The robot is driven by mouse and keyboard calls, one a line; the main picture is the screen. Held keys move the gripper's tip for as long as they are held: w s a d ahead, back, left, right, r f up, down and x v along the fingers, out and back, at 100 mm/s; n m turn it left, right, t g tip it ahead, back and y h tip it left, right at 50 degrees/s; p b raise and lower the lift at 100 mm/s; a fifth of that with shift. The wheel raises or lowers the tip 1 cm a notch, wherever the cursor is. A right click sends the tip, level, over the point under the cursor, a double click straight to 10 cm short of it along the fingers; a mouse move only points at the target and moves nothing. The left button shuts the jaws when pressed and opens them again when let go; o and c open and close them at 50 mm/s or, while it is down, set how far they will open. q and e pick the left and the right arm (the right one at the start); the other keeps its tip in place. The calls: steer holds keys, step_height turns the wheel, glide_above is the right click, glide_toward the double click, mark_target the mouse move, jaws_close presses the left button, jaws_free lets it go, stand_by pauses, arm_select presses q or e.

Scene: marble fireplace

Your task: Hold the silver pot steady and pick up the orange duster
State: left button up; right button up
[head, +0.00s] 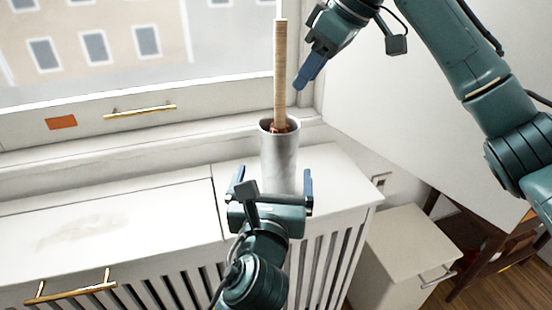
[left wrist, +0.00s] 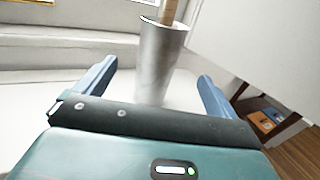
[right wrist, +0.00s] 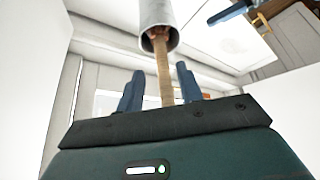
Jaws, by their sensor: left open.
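The silver pot (head: 279,160) stands upright on the white radiator cover. The duster's long wooden handle (head: 280,65) sticks straight up from it, and its orange-brown lower part (head: 282,127) is mostly hidden inside. My left gripper (head: 273,178) is open in front of the pot; in the left wrist view the pot (left wrist: 160,60) shows ahead, between the finger directions. My right gripper (head: 307,80) is just right of the handle, fingers pointing down-left. In the right wrist view its fingers are apart, and the handle (right wrist: 165,75) appears between them, with no visible grip.
A window with a sill and gold handle (head: 140,111) lies behind, with an orange patch (head: 61,122) on its frame. A wall stands close on the right. A low white cabinet (head: 400,250) stands at the lower right. The cover's top (head: 110,215) is clear to the left.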

mark_target(279, 143)
arm_select(q)
steer(key=w, duration=0.7)
steer(key=w+d, duration=0.1)
steer(key=w, duration=0.3)
steer(key=shift+w, duration=0.35)
steer(key=shift+c, duration=0.2)
steer(key=c, duration=1.1)
